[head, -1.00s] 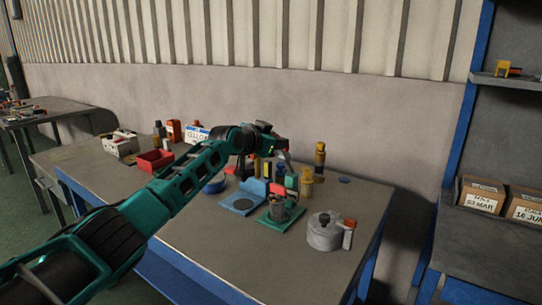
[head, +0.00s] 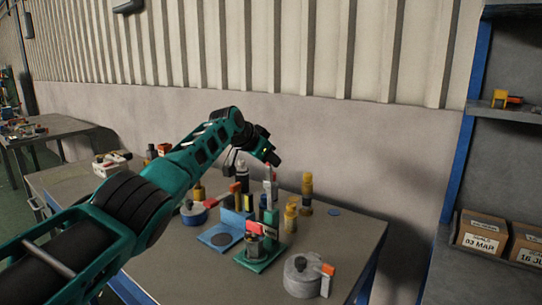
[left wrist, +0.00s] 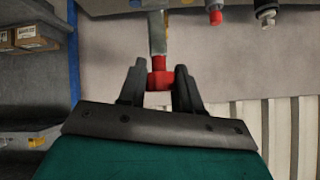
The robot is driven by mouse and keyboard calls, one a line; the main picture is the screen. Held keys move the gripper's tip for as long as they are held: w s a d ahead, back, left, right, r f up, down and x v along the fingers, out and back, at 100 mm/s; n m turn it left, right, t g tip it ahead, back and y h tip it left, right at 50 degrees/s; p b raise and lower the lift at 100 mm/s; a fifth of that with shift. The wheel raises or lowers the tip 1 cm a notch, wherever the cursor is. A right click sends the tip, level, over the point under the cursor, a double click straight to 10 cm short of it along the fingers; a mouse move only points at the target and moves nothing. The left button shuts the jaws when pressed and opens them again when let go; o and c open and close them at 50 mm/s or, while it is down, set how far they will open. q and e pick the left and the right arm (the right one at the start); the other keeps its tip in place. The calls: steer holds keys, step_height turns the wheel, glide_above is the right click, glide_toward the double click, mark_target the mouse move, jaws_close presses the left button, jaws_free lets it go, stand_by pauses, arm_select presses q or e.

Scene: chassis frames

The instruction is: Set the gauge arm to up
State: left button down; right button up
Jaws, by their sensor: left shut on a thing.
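The gauge (head: 262,256) stands on a green base near the bench's right part, with a dark cylinder and a red piece over it. Behind it a slim grey arm with a red tip (head: 270,185) stands about upright above a green post (head: 271,214). My left gripper (head: 271,163) is above the bench, pointing down at this tip. In the left wrist view its two dark fingers (left wrist: 160,80) are closed on the red grip (left wrist: 160,81) of the grey bar (left wrist: 157,32). The joint at the arm's foot is partly hidden. My right gripper is not in view.
A grey round pot with an orange-and-white handle (head: 302,275) stands at the front right. Shelves with boxes (head: 482,235) are at the right.

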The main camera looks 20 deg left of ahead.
arm_select(q)
steer(key=shift+d+f, duration=0.1)
steer(key=shift+f, duration=0.1)
steer(key=c, duration=0.8)
jaws_free()
steer(key=shift+r, duration=0.15)
steer(key=b+v, duration=0.2)
steer(key=v, duration=1)
steer(key=shift+s+r, duration=0.25)
steer(key=shift+f, duration=0.1)
